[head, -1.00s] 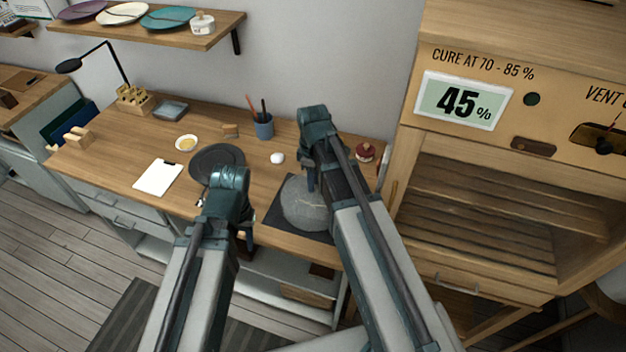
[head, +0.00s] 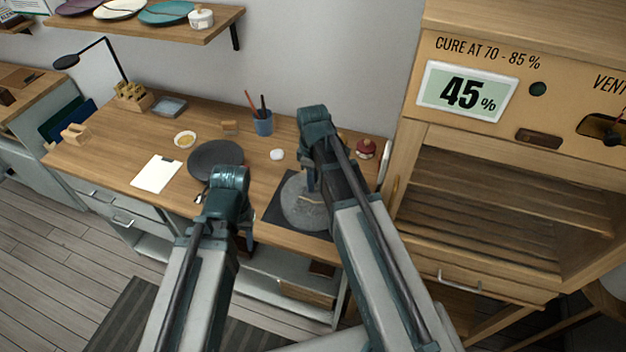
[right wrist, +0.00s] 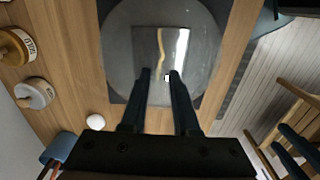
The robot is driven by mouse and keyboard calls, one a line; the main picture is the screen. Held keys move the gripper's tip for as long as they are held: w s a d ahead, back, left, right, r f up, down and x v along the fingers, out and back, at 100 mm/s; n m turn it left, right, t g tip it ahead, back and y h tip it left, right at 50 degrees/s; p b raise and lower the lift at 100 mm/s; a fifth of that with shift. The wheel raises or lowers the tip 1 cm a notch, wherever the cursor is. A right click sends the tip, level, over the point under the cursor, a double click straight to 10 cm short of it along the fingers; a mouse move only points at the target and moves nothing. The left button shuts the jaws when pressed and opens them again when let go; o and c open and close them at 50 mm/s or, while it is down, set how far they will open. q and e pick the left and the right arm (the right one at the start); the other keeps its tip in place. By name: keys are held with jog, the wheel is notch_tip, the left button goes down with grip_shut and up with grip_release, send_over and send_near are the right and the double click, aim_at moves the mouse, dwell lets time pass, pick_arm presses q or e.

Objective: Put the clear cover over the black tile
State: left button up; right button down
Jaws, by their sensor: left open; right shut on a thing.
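The black tile (head: 275,213) lies flat at the front right of the workbench and shows as a dark square edge in the right wrist view. A round, grey, see-through shape, the clear cover (head: 297,213), is over its middle; a gold seam shows within it. The cover fills the top of the right wrist view (right wrist: 122,45). My right gripper (head: 311,182) is over the cover, its fingers (right wrist: 160,76) shut on a small part at the cover's centre. Whether the rim touches the tile I cannot tell. My left gripper (head: 246,238) is open and empty near the front edge; its fingertips are mostly hidden.
A dark round plate (head: 212,158), a white clipboard (head: 156,174), a small white lump (head: 277,154) and a blue cup (head: 263,124) stand left of the tile. A wooden cabinet (head: 408,150) borders the bench's right.

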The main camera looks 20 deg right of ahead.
jog(key=shift+c, duration=0.5)
grip_release()
notch_tip(320, 180, up, 8)
jog(key=p, duration=0.8)
dwell(0.5)
dwell(0.3)
